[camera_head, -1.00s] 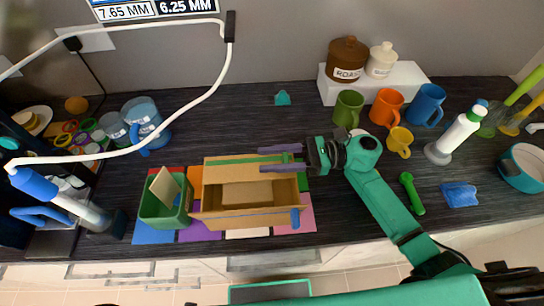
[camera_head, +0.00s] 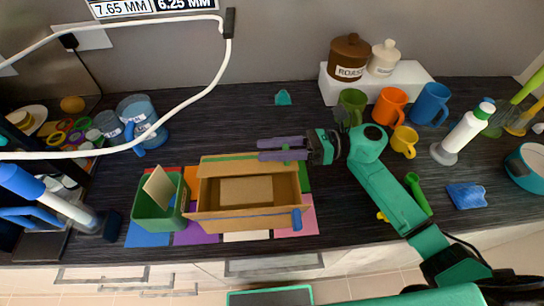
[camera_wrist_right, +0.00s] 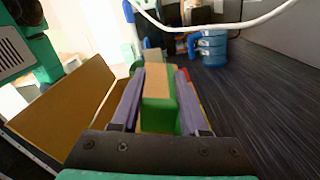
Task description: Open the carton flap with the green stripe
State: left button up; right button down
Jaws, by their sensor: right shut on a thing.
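The open brown carton (camera_head: 248,218) stands on the counter, and its inside shows from above. Its far flap (camera_head: 228,165) leans back away from the opening. In the right wrist view, the fingers (camera_wrist_right: 160,105) are shut on the green-and-tan flap edge (camera_wrist_right: 158,82). The near flap bears a blue stripe (camera_head: 297,219). My left gripper is not in view.
A green bin (camera_head: 151,212) with a tan card stands left of the carton. Coloured squares lie beneath both. Mugs (camera_head: 390,104), a white bottle (camera_head: 462,134) and a green spoon (camera_head: 418,192) are to the right. The counter behind the carton is mostly clear.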

jog(key=shift+w+r+m+b, duration=0.2)
jog(key=shift+w+m+b, duration=0.3)
jog(key=shift+m, duration=0.4)
jog(key=shift+w+r+m+b, duration=0.15)
jog(key=shift+w+m+b, duration=0.25)
jog(key=shift+m, duration=0.5)
jog(key=shift+c, duration=2)
grip_release()
jog(key=shift+s, duration=0.1)
